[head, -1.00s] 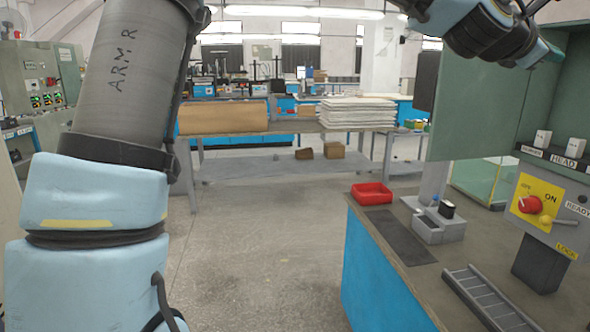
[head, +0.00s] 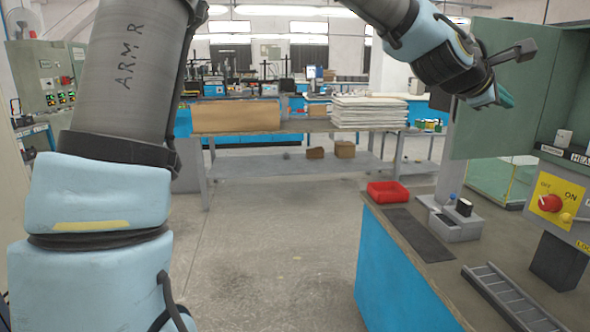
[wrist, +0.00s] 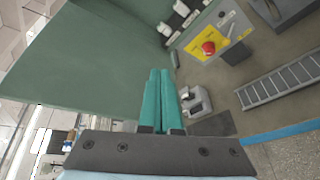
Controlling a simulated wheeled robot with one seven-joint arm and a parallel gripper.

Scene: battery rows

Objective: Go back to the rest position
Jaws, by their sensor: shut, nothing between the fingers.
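My gripper (head: 506,97) is raised at the upper right of the head view, in front of the green cabinet panel and above the bench. In the wrist view its two teal fingers (wrist: 158,100) lie together with nothing between them. The fingers are apart from the bench and the things on it. My arm runs up the left of the head view and comes back in at the top right.
A control box with a red knob (head: 551,203) stands at right. The floor (head: 270,260) in the middle is clear.

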